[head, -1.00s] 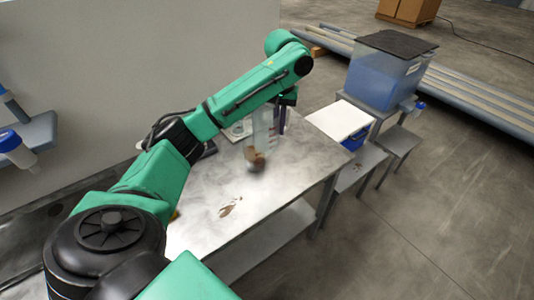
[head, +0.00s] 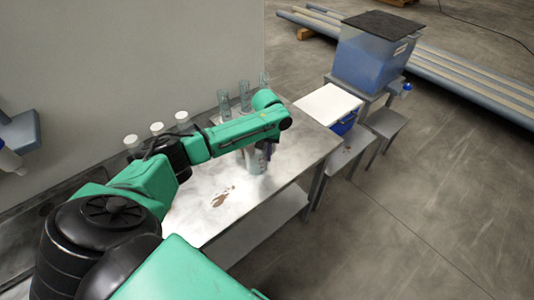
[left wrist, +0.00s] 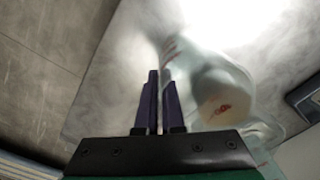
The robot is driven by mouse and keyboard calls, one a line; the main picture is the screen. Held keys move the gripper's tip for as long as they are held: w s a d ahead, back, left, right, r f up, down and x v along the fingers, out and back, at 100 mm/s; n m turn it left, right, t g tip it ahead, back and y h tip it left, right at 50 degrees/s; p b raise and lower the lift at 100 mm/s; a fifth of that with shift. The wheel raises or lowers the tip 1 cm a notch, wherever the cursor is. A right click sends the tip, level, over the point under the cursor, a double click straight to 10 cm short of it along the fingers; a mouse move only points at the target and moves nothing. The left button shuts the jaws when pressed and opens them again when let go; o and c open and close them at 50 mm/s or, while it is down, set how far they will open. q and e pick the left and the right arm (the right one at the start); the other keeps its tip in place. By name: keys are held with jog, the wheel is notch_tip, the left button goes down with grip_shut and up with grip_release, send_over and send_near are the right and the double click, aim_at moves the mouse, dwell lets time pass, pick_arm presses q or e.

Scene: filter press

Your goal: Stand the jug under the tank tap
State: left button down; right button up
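The clear jug (head: 256,160) is at the bench's right part, partly behind my left forearm. My left gripper (head: 268,150) is beside it, its purple fingers pointing down. In the left wrist view the fingers (left wrist: 160,100) are close together on a thin pale strip, seemingly the jug's handle. My right gripper is out of view.
The metal bench (head: 205,232) has a brown stain (head: 222,197). Several clear cylinders (head: 245,95) and white-capped bottles (head: 157,128) line its back. A white board (head: 328,103) above a blue bin (head: 344,123) stands between bench and tank. Floor (head: 440,200) at right is clear.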

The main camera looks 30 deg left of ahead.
pick_arm(q)
jog(key=shift+s, duration=0.1)
jog(key=c, duration=1)
grip_release()
jog(key=shift+c, duration=0.2)
